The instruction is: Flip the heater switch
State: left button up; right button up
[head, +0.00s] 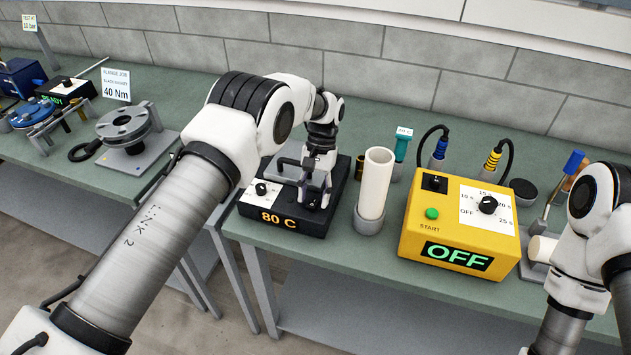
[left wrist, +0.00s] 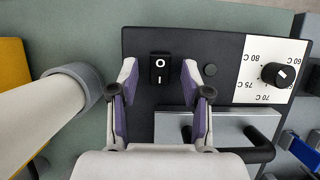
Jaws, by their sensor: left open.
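The heater (head: 284,216) is a black box on the bench with an orange "80 C" display on its front. Its black rocker switch (left wrist: 160,68), marked O and I, shows in the left wrist view between my two fingertips. My left gripper (head: 316,200) is open and points down over the right part of the heater; it also shows in the left wrist view (left wrist: 160,82), one finger on each side of the switch. Whether the fingers touch the heater's top is unclear. In the head view the gripper hides the switch.
A white temperature dial plate (head: 263,188) is on the heater's left. A white tube (head: 373,185) in a grey holder stands close on its right. A yellow box (head: 459,238) reading "OFF" stands further right. A grey flanged fixture (head: 130,130) is at the left.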

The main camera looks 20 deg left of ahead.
pick_arm(q)
jog(key=v, duration=1.1)
jog(key=shift+r, duration=0.15)
